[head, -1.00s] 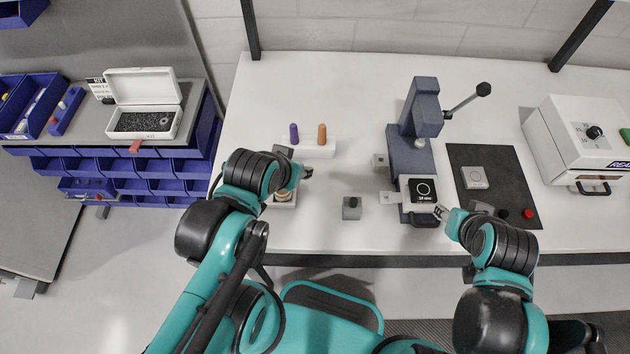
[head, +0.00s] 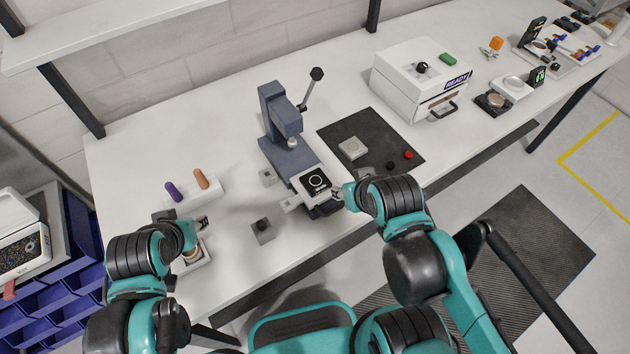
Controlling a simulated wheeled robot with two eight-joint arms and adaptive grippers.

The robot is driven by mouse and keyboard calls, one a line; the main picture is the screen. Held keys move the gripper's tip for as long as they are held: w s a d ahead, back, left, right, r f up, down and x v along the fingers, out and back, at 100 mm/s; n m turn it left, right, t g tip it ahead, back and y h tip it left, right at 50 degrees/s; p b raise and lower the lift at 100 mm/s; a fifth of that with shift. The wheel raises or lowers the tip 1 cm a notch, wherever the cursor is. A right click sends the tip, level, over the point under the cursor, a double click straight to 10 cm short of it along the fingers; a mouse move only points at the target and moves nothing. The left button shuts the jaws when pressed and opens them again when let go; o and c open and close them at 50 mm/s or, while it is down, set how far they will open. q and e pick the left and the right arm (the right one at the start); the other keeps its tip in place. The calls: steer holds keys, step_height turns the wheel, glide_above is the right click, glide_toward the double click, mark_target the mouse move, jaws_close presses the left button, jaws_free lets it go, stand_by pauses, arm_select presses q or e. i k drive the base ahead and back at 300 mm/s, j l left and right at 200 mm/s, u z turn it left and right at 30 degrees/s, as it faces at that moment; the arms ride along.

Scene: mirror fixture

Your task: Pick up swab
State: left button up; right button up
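A purple peg-like piece (head: 174,191) and an orange-brown one (head: 201,179) stand upright in a white block (head: 209,195) at the left of the bench. I cannot tell whether either is the swab; no other thing is clearly a swab. My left gripper (head: 203,222) is just in front of the block, apart from both pieces, beside a small white tray (head: 206,258) partly hidden by my arm. My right gripper (head: 338,195) is at the right edge of the black-and-white ring-marked plate on the press. Both grippers are too small to tell open from shut.
The blue-grey press (head: 284,120) with its lever stands mid-bench. A small grey block (head: 263,232) lies in front of it. A dark mat (head: 385,141) and a white machine (head: 420,78) are to the right. White bench (head: 135,150) is clear behind the pegs.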

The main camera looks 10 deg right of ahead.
mark_target(203, 184)
steer(key=k+j+z, duration=0.15)
steer(key=z, duration=0.2)
steer(key=k+j+z, duration=0.2)
steer(key=j+z, duration=0.15)
steer(key=k+j+z, duration=0.15)
steer(key=z, duration=0.2)
steer(key=k, duration=0.05)
